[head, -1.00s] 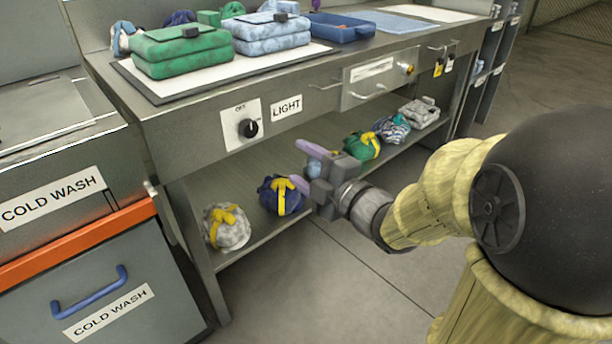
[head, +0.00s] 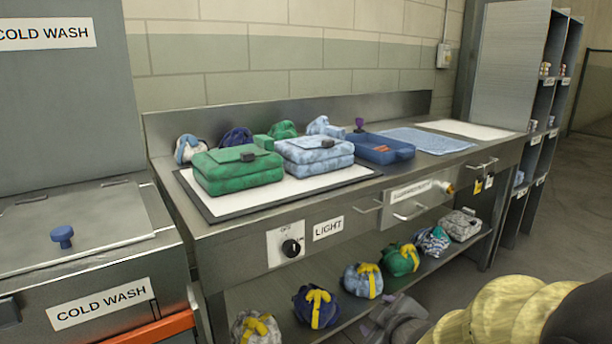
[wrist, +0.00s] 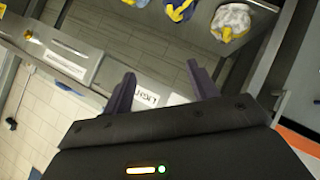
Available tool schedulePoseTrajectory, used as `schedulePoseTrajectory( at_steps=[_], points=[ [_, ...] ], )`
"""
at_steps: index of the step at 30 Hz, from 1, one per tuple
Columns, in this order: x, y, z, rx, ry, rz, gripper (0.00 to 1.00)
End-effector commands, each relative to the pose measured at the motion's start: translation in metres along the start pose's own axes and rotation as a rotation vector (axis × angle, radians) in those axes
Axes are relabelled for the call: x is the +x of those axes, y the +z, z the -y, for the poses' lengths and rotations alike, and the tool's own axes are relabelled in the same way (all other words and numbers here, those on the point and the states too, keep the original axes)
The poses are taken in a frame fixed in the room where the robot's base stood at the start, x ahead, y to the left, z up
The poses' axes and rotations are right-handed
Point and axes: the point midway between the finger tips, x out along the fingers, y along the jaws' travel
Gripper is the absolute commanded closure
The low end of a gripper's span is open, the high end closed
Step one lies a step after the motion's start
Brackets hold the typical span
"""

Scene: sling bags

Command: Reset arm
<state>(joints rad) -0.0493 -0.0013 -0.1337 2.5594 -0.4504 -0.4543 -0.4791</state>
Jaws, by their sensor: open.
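My gripper (head: 388,318) shows at the bottom of the head view, in front of the lower shelf and partly cut by the frame edge. In the wrist view my gripper (wrist: 163,88) has its two purple fingers spread apart with nothing between them. My arm (head: 500,315) reaches in from the lower right.
The lower shelf (head: 262,297) holds several bundled bags with yellow straps, including a navy one (head: 316,308) and a light blue one (head: 362,281). A blue tray (head: 385,150) sits on the counter. A cold wash unit (head: 75,260) stands left. Floor shows at right.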

Motion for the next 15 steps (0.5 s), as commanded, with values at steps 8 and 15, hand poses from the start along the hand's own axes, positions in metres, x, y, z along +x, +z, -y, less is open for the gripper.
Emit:
schedulePoseTrajectory(
  at_steps=[8, 15],
  points=[
    [-0.037, 0.04, 0.026, 0.456, -0.122, 0.407, 0.41],
    [-0.075, 0.053, 0.058, 0.746, -0.193, 0.677, 0.41]
  ],
)
